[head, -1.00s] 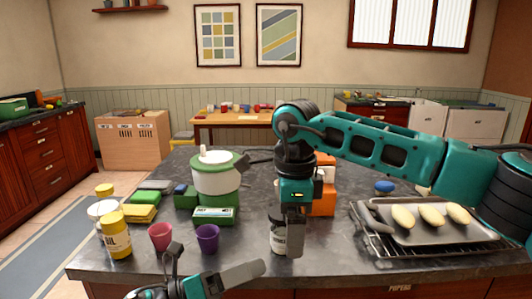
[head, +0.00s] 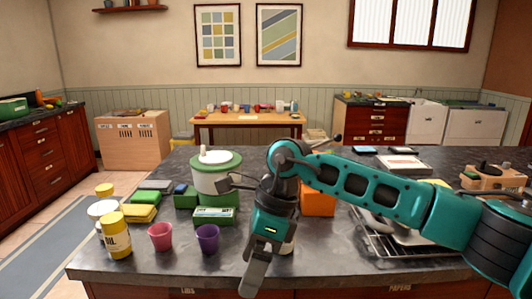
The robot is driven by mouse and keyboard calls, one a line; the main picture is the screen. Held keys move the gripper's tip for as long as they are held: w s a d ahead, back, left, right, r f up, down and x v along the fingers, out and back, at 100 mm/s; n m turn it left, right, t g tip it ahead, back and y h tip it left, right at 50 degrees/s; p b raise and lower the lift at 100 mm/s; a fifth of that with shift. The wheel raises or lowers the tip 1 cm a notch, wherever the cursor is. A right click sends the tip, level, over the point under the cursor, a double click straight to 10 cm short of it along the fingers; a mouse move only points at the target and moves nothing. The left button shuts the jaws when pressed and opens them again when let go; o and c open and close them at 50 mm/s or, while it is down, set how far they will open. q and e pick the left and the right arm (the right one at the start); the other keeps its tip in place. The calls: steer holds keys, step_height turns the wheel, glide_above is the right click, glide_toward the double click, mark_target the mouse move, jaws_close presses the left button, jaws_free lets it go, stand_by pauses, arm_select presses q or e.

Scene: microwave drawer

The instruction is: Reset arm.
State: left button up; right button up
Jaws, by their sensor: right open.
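My right arm reaches in from the right across the counter. Its gripper (head: 255,276) points down at the counter's front edge, open, with nothing seen between its fingers. A jar (head: 289,244) stands behind this gripper and is mostly hidden by it. My left gripper is not in view.
An orange box (head: 318,200) and a rack (head: 385,243) with a tray, partly hidden by my arm, are to the right.

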steer(key=s+a+r+m+g+y, duration=0.2)
steer(key=s+a+m+g+y, duration=0.3)
steer(key=s+a+y, duration=0.55)
steer(key=w+d+f+m+t+h, duration=0.1)
steer(key=w+d+f+m+t, duration=0.3)
steer(key=m+t, duration=0.55)
steer(key=w+d+f+m+t, duration=0.2)
steer(key=d+m+t, duration=0.35)
steer(key=m, duration=0.75)
steer(key=w+d+f+m+t+h, duration=0.1)
steer(key=w+d+f+m+t, duration=0.3)
steer(key=m+t, duration=0.6)
steer(key=s+d+f+m+g+h, duration=0.3)
steer(key=s+d+f+m+h, duration=0.2)
steer(key=f, duration=0.5)
steer(key=s+d+f+m+g+h, duration=0.4)
steer(key=s+d+f+m, duration=0.5)
steer(key=d, duration=0.3)
steer(key=shift+s+f+h, duration=0.45)
steer(key=shift+s+h, duration=0.2)
steer(key=shift+s, duration=0.15)
